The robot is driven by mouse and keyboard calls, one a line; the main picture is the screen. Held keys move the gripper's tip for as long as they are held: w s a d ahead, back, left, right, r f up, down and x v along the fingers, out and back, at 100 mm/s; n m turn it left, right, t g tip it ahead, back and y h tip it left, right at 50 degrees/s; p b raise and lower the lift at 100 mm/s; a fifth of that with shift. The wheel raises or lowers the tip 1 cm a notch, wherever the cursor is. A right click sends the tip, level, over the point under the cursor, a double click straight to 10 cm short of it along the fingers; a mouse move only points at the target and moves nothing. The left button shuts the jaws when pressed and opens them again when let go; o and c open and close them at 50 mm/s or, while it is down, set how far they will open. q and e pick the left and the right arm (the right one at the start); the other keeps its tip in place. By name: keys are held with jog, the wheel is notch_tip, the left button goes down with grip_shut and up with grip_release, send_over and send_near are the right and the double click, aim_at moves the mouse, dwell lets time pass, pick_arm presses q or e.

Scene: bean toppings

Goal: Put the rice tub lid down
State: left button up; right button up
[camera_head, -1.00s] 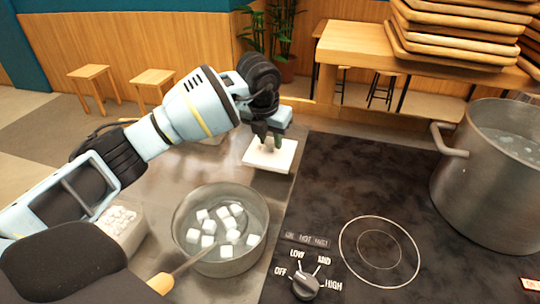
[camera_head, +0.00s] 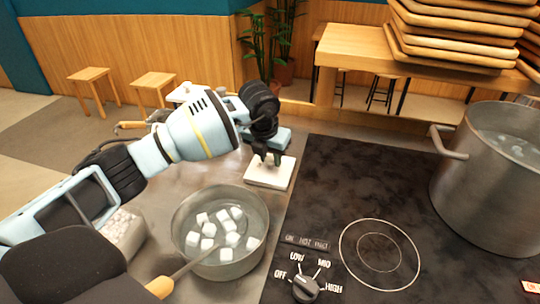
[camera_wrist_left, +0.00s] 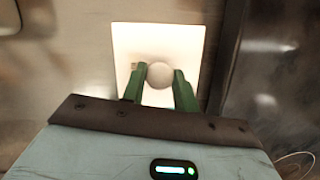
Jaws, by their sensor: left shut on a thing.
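The rice tub lid is a white square plate (camera_head: 270,173) with a round knob, at the left edge of the dark cooktop in the head view. In the left wrist view the lid (camera_wrist_left: 187,41) lies between and beyond the fingers, with its knob between the fingertips. My left gripper (camera_head: 264,158) is shut on that knob, and it also shows in the left wrist view (camera_wrist_left: 159,76). The lid looks flat and at or very near the steel counter; I cannot tell whether it touches. My right gripper is not in view.
A steel pan (camera_head: 221,274) with white cubes and a wooden-handled ladle stands in front of the lid. A white tub (camera_head: 122,232) is partly hidden by my arm. A large pot (camera_head: 488,190) stands at the right on the cooktop (camera_head: 350,180). Trays (camera_head: 450,45) are stacked behind.

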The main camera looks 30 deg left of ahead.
aim_at(265, 176)
pick_arm(q)
jog(key=o, duration=1)
jog(key=shift+c, duration=0.2)
jog(key=v, duration=1.2)
jog(key=shift+p, duration=0.35)
jog(key=shift+r, duration=0.1)
